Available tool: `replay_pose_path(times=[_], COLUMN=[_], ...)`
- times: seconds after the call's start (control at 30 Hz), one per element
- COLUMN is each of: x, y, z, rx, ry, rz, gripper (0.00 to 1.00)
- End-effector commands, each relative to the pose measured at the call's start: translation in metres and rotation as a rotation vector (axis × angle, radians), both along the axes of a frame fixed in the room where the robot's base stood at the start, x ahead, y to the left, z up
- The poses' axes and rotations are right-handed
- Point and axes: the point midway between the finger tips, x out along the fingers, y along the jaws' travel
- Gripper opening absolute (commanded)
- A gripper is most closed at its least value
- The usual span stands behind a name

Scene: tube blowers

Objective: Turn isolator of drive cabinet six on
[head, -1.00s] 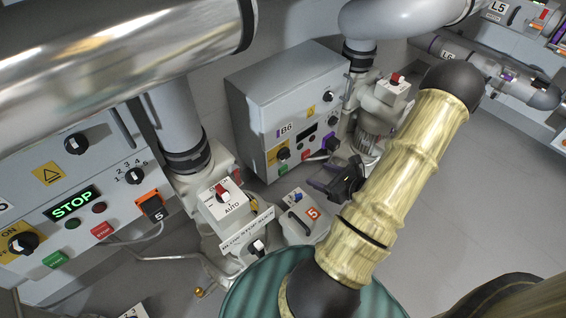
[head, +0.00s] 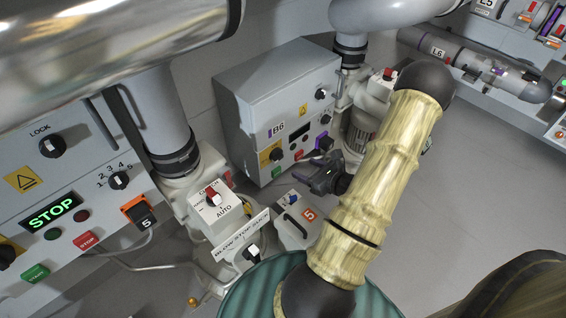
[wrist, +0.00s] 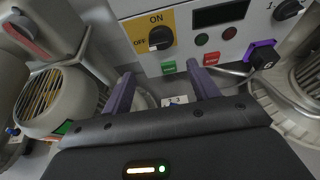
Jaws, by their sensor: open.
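Drive cabinet six is the grey box labelled B6 (head: 277,132), behind my gripper in the head view. Its isolator (head: 275,155) is a black knob on a yellow plate at the lower left of the front. In the wrist view the isolator (wrist: 160,37) shows clearly, with ON above and OFF at its left. The knob's exact setting is hard to read. My gripper (head: 322,172) is open and empty, in front of and right of the isolator in the head view. In the wrist view its purple fingers (wrist: 160,70) stand apart below the plate, not touching the knob.
Cabinet six also has a dark display (wrist: 221,13), a green button (wrist: 168,67) and a purple connector (wrist: 263,55). A ribbed motor (wrist: 55,104) stands at left in the wrist view.

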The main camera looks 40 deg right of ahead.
Motion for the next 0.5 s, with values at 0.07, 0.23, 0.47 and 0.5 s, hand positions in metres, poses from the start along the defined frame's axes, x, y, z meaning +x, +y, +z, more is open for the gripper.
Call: replay_pose_path(times=[0.07,0.23,0.47,0.5], x=[0.015,0.043,0.081,0.086], y=[0.004,0.010,0.015,0.016], z=[-0.009,-0.021,-0.036,-0.038], rx=[0.000,-0.002,-0.001,-0.001], ry=[-0.001,-0.001,-0.002,-0.001], rz=[0.007,0.012,0.012,0.011], gripper=[0.60,0.60,0.60,0.60])
